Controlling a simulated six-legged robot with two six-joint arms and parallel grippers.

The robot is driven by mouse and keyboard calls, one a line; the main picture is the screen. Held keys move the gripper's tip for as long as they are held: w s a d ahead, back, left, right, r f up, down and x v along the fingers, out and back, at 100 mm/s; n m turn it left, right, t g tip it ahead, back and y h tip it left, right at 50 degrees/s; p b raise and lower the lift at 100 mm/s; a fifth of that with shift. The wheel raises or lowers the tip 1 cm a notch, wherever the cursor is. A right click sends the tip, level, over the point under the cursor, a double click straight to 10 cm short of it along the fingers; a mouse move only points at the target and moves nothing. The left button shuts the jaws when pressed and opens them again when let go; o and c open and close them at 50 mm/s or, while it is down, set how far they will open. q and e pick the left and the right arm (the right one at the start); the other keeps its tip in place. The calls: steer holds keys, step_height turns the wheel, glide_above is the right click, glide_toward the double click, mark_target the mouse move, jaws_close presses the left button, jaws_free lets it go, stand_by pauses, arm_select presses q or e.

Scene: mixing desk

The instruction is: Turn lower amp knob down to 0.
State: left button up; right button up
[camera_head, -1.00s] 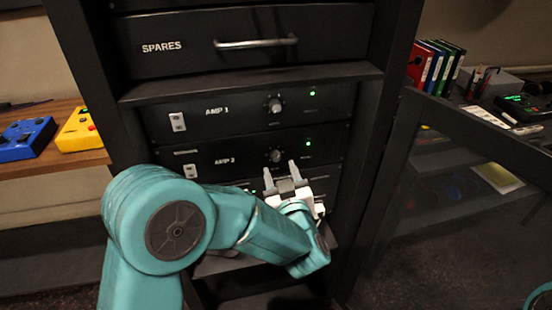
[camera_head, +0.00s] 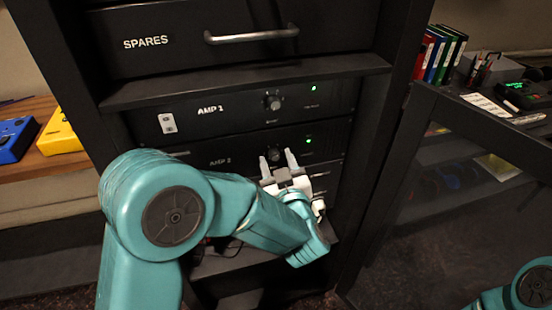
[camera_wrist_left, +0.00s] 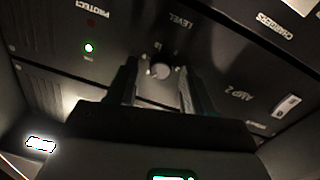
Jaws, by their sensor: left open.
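The lower amp is the black AMP 2 panel (camera_head: 222,161) in the rack, with a lit green light at its right. Its level knob (camera_head: 274,153) is small, round and dark in the head view. My left gripper (camera_head: 277,157) is open, with its fingertips at the knob, one to each side as the picture shows it. In the left wrist view the knob (camera_wrist_left: 160,70) shows pale between the two dark fingers (camera_wrist_left: 156,70), with gaps on both sides. I cannot tell how deep the fingers reach around it. My right gripper is not in view.
The AMP 1 panel (camera_head: 210,110) with its own knob (camera_head: 272,101) sits just above. Over it is a SPARES drawer (camera_head: 146,43) with a metal handle (camera_head: 250,36). Yellow (camera_head: 60,135) and blue (camera_head: 14,139) boxes stand on a wooden shelf at the left.

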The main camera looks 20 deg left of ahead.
arm_select(q)
steer(key=shift+c, duration=0.3)
jaws_close()
